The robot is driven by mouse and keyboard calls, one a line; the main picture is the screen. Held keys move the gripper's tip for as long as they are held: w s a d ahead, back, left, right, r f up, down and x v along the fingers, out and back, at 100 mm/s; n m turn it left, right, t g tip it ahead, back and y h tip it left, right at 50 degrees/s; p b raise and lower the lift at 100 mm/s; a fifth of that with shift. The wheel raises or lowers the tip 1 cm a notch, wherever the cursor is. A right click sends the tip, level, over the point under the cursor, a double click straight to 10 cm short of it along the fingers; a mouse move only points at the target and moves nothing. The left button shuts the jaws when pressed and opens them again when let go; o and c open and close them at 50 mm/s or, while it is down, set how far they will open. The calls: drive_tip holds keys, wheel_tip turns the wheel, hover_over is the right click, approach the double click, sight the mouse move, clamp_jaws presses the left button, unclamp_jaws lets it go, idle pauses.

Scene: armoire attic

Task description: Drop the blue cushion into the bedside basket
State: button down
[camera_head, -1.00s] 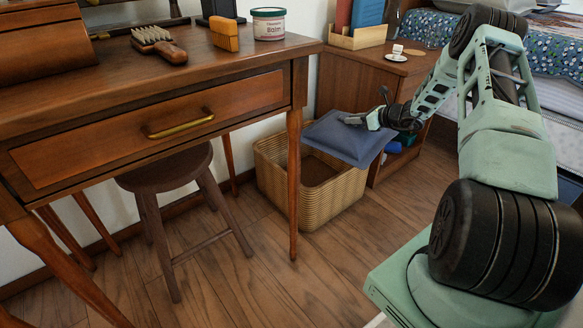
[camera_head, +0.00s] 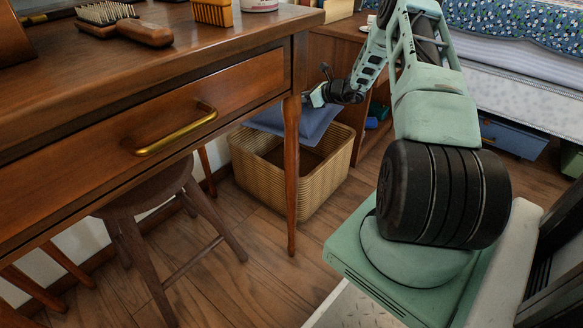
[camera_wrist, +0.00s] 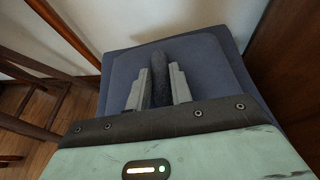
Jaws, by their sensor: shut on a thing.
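The blue cushion (camera_head: 296,121) is held above the back part of the wicker basket (camera_head: 322,187), in the middle of the head view. The basket's front part lies open below it, and its inside looks empty where I can see it. My gripper (camera_head: 312,97) is shut on the cushion's upper side. In the wrist view the cushion (camera_wrist: 211,72) spreads flat under my gripper (camera_wrist: 161,85), with a pinched fold between the two fingers. The basket does not show clearly in the wrist view.
A wooden desk with a drawer (camera_head: 170,125) fills the left, and its front leg (camera_head: 291,170) stands before the basket. A dark stool (camera_head: 160,205) is under the desk. A bedside cabinet (camera_head: 340,45) and a bed (camera_head: 515,70) stand behind. Bare floor lies in front of the basket.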

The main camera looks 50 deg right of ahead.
drive_tip(key=shift+f+b, duration=0.7)
drive_tip(key=shift+f, duration=0.6)
drive_tip(key=c, duration=1.2)
unclamp_jaws()
drive_tip(key=shift+o, duration=0.2)
drive_tip(key=p+v, duration=0.7)
drive_tip(key=v, duration=1)
drive_tip(key=shift+s+p, duration=0.2)
drive_tip(key=shift+p, duration=0.1)
drive_tip(key=shift+d+r, duration=0.1)
drive_tip(key=shift+r, duration=0.05)
